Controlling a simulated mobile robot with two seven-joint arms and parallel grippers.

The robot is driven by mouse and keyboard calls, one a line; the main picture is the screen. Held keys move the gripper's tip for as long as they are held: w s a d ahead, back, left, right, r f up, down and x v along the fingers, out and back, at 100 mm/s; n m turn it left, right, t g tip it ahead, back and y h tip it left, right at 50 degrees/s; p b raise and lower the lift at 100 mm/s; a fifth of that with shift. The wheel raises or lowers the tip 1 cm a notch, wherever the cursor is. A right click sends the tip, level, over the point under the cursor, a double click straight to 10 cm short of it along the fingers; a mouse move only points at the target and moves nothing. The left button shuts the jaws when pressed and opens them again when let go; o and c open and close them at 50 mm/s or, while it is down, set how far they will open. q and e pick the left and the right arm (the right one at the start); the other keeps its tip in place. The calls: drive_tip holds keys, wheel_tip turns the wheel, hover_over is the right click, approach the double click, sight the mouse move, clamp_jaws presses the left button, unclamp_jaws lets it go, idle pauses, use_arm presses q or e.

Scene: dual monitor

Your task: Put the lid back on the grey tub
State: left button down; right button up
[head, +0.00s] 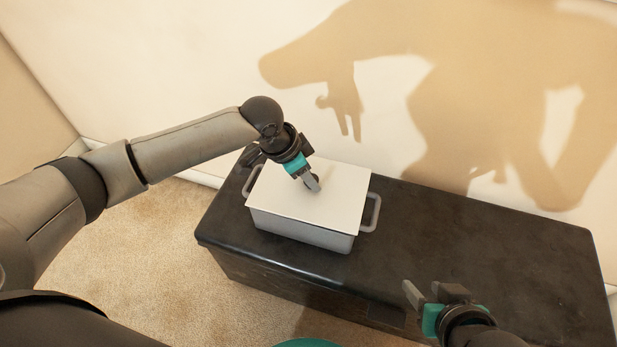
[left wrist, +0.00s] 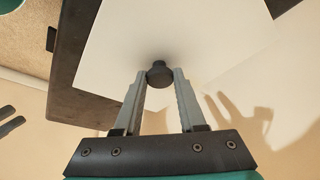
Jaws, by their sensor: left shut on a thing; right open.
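The grey tub (head: 300,232) stands on the black chest with a grey handle at each end. The white lid (head: 335,195) lies over the top of the tub and covers its opening; I cannot tell if it is fully seated. My left gripper (head: 312,184) is above the middle of the lid, shut on the lid's dark round knob. In the left wrist view the knob (left wrist: 159,74) sits between the fingertips (left wrist: 160,80), with the white lid (left wrist: 190,35) beyond. My right gripper (head: 424,298) is open and empty, low at the right, apart from the tub.
The black chest (head: 470,235) has free room on its top to the right of the tub. A cream wall (head: 200,60) rises close behind it, with my shadow on it. Beige carpet (head: 150,255) lies at the left and front.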

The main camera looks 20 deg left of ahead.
sight(302, 190)
use_arm(q)
drive_tip(key=shift+f, duration=0.2)
use_arm(e)
drive_tip(key=shift+s, duration=0.1)
use_arm(q)
drive_tip(key=shift+f, duration=0.3)
drive_tip(key=shift+c, duration=2.4)
unclamp_jaws()
drive_tip(key=shift+r, duration=0.5)
drive_tip(key=shift+a+r, duration=0.1)
drive_tip(key=shift+r, duration=0.2)
drive_tip(key=p+v, duration=0.2)
drive_tip(key=v, duration=0.1)
drive_tip(key=shift+s+r, duration=0.1)
drive_tip(key=shift+r, duration=0.05)
drive_tip(key=p+v, duration=0.4)
drive_tip(key=v, duration=0.4)
use_arm(e)
drive_tip(key=s+d+f+g+h, duration=0.1)
drive_tip(key=s+d+f+g, duration=0.2)
drive_tip(key=f, duration=0.6)
drive_tip(key=shift+s+f+g, duration=0.25)
drive_tip(key=shift+s+g, duration=0.15)
drive_tip(key=shift+s, duration=0.05)
